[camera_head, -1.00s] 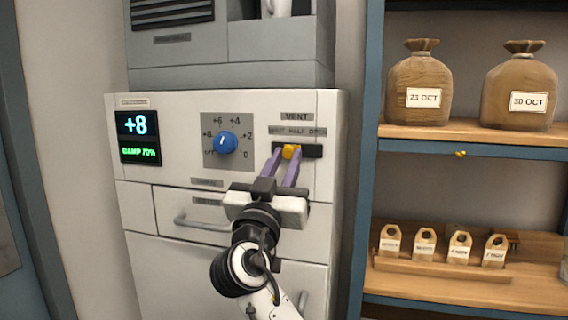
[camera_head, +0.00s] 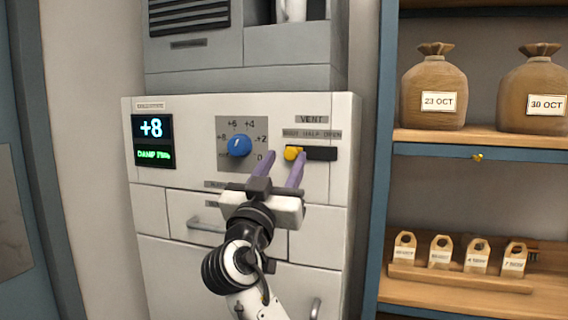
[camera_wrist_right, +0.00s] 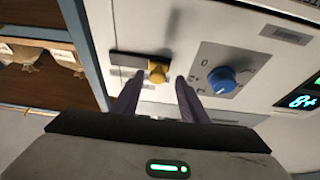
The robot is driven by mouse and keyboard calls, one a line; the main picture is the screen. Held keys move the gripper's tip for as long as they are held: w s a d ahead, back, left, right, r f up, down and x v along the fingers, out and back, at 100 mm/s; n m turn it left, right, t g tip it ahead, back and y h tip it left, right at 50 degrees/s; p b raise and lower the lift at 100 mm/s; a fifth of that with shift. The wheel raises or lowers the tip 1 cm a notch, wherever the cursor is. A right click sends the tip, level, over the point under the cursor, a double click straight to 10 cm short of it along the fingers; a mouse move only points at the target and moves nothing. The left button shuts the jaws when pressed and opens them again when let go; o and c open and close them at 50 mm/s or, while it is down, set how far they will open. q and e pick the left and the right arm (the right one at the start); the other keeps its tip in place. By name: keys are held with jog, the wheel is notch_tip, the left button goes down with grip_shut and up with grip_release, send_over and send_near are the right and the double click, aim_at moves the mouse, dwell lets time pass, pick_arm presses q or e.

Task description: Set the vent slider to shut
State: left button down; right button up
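The vent slider's yellow knob (camera_head: 293,153) stands at the left end of its dark slot (camera_head: 322,153), under the first word of the SHUT, HALF, OPEN label strip (camera_head: 312,134). In the right wrist view the knob (camera_wrist_right: 158,72) is at the slot end nearer the blue dial. My right gripper (camera_head: 285,161) is open, its two purple fingers spread just below and in front of the knob. In the wrist view the fingers (camera_wrist_right: 157,90) lie either side of the knob with gaps; I cannot tell if one touches it. My left gripper is not in view.
A blue dial (camera_head: 239,145) and a display reading +8 (camera_head: 153,140) are left of the slider. A drawer handle (camera_head: 206,224) lies below. A shelf unit (camera_head: 386,190) with brown sacks and small tags stands at the right.

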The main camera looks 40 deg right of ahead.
jog(key=b+v, duration=0.3)
jog(key=v, duration=0.6)
jog(key=shift+s+a+f, duration=0.2)
jog(key=shift+a, duration=0.1)
